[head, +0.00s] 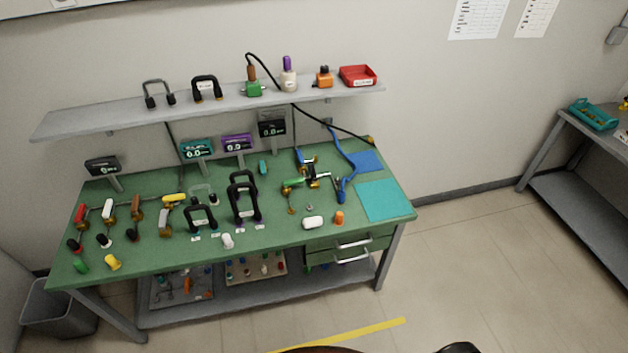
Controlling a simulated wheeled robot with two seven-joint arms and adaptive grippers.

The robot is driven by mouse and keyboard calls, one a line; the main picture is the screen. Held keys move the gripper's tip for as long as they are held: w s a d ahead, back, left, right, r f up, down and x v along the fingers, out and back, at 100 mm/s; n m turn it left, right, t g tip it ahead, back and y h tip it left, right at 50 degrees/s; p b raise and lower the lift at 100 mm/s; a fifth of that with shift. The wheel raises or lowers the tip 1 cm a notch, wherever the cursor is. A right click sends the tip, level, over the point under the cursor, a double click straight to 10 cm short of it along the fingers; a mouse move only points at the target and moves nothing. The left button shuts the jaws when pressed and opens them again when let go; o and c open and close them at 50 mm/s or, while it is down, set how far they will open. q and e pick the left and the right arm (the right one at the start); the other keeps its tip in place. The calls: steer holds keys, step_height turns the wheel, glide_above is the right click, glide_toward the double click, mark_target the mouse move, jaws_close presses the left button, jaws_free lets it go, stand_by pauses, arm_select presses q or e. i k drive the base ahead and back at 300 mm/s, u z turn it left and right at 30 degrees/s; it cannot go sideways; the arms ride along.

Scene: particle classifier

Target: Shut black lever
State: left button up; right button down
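The green workbench (300,235) stands against the wall, seen from some distance. At its left end is a row of small handled fittings: a red one (81,213), a white one (108,209) and a brown one (136,212). Dark knob-like ends show below them, one of them black (131,235). A black part (312,172) also sits among the blue and green fittings right of centre. Which of these is the black lever, and its position, is too small to tell. Neither gripper is visible.
A grey shelf (210,107) above the bench holds fittings and a red tray (358,75). Black arched handles (245,205) and small displays stand on the bench. A bin (60,305) is at lower left. Floor (460,260) is clear to the right, before another table (560,150).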

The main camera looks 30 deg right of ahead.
mark_target(313, 175)
steer(key=z, duration=0.6)
steer(key=i, duration=1.2)
steer(key=u, duration=0.75)
